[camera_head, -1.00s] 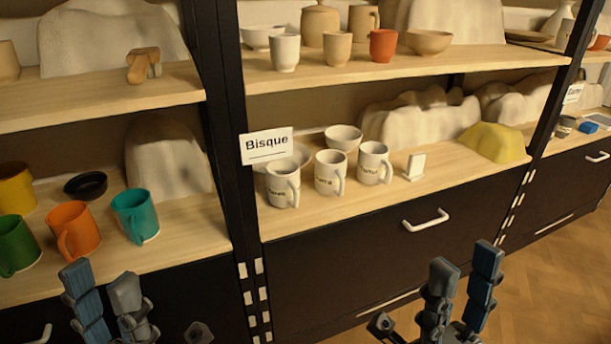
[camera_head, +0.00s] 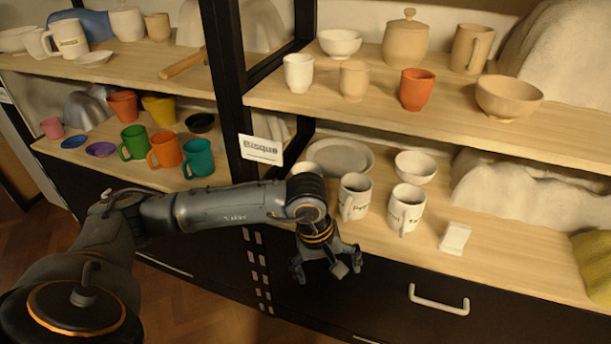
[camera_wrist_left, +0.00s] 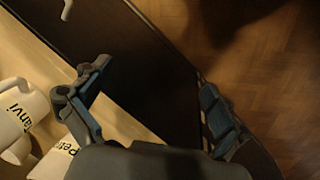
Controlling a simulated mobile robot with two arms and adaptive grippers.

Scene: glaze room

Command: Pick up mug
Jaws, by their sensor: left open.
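White mugs with dark lettering stand on the lower shelf by the "Bisque" sign. In the head view two show clearly, a middle mug (camera_head: 354,196) and a right mug (camera_head: 406,208). A third (camera_head: 305,168) is mostly hidden behind my left arm. My left gripper (camera_head: 328,272) is open and empty, in front of the shelf edge and below the mugs. In the left wrist view the open fingers (camera_wrist_left: 152,70) point past the shelf edge. A mug reading "Tanvi" (camera_wrist_left: 18,110) and part of another lettered mug (camera_wrist_left: 58,156) lie at the left, outside the fingers.
A bowl (camera_head: 415,166), a plate (camera_head: 340,157) and a small white stand (camera_head: 455,238) share the shelf with the mugs. The Bisque sign (camera_head: 261,149) hangs by a black post. A drawer handle (camera_head: 438,300) juts out below. Coloured mugs stand left.

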